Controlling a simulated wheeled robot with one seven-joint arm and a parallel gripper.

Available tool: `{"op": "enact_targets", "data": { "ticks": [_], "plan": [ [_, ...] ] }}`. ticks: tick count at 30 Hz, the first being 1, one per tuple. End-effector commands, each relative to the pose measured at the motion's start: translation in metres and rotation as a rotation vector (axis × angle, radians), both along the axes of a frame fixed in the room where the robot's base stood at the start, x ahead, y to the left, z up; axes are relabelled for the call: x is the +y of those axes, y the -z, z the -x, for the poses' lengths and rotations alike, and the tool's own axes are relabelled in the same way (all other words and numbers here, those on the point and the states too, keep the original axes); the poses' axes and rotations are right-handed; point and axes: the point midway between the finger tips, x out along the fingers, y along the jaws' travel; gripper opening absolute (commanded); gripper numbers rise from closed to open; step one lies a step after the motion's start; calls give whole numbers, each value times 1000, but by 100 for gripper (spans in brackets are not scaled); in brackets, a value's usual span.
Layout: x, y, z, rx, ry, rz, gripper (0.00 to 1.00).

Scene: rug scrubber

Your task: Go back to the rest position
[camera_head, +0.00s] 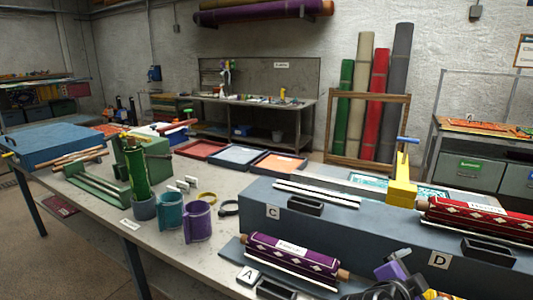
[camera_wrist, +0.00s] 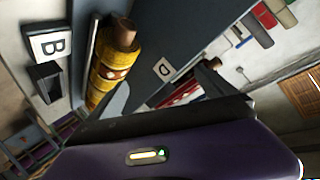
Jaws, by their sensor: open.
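My gripper (camera_wrist: 163,88) shows its purple body across the bottom of the wrist view, with two grey fingers spread apart and nothing visible between them. In the head view, part of what looks like my purple wrist is at the bottom right edge; its fingers cannot be made out there. In the wrist view, a yellow patterned rug roll (camera_wrist: 108,65) lies beyond the left finger, near the B label (camera_wrist: 50,45). A red rug roll (camera_wrist: 180,95) shows partly behind the fingers, near the D label (camera_wrist: 163,69).
The blue-grey raised bench (camera_head: 375,228) carries a red rug roll (camera_head: 480,218) and a yellow clamp (camera_head: 402,185). A purple rug roll (camera_head: 290,255) lies by the A label (camera_head: 247,275). Cups (camera_head: 197,221), a green roll (camera_head: 137,172) and trays (camera_head: 236,156) occupy the table's left side.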

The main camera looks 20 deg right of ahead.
Motion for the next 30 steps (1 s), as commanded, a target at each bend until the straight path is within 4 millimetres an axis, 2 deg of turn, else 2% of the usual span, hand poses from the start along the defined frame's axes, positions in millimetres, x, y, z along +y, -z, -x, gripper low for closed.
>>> {"op": "enact_targets", "data": {
  "ticks": [3, 5, 8, 11, 15, 21, 24, 30],
  "plan": [
    [28, 13, -27, 131, -317, 108, 95],
    [49, 20, -35, 183, -470, 173, 95],
    [90, 33, -37, 245, -699, 285, 95],
    [130, 43, -27, 274, -877, 390, 95],
    [180, 50, 2, 274, -1063, 518, 95],
    [234, 48, 61, 238, -1227, 655, 95],
    [252, 43, 94, 214, -1275, 699, 95],
    [274, 31, 161, 180, -1327, 720, 95]
  ]
}}
